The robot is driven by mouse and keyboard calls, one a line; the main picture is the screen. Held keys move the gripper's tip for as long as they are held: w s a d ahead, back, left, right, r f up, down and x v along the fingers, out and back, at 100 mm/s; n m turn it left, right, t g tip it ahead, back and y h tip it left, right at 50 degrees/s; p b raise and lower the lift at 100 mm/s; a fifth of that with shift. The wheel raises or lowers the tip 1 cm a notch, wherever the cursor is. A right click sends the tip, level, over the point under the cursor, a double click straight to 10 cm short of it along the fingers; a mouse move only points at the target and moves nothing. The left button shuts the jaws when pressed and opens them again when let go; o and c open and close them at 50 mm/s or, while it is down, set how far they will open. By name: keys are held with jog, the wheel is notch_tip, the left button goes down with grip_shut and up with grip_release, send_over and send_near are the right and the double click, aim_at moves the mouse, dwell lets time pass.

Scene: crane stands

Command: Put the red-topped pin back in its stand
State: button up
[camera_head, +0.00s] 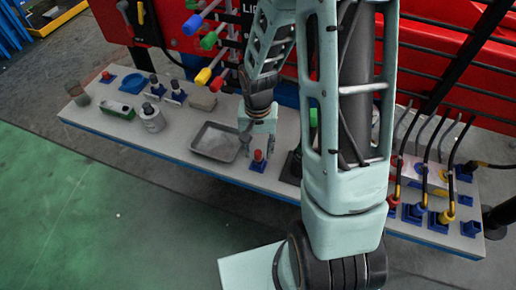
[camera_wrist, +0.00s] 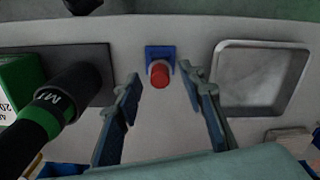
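A red-topped pin (camera_head: 258,155) stands upright at a small blue stand (camera_head: 258,167) near the front edge of the table, right of the grey tray. In the wrist view the red top (camera_wrist: 159,75) is in front of the blue stand (camera_wrist: 160,51); how deep the pin sits is hidden. My gripper (camera_head: 254,138) is just above and behind this pin. In the wrist view my gripper (camera_wrist: 161,78) is open, with one finger on each side of the red top and gaps between.
The grey tray (camera_head: 216,141) is close on the left; it also shows in the wrist view (camera_wrist: 258,77). A dark bottle-like object (camera_wrist: 68,98) on a dark plate is close at left there. Cabled blue stands (camera_head: 413,212) fill the right end.

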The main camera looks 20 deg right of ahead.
aim_at(258, 152)
jog(key=shift+r+p, duration=1.8)
jog(key=shift+r, duration=0.7)
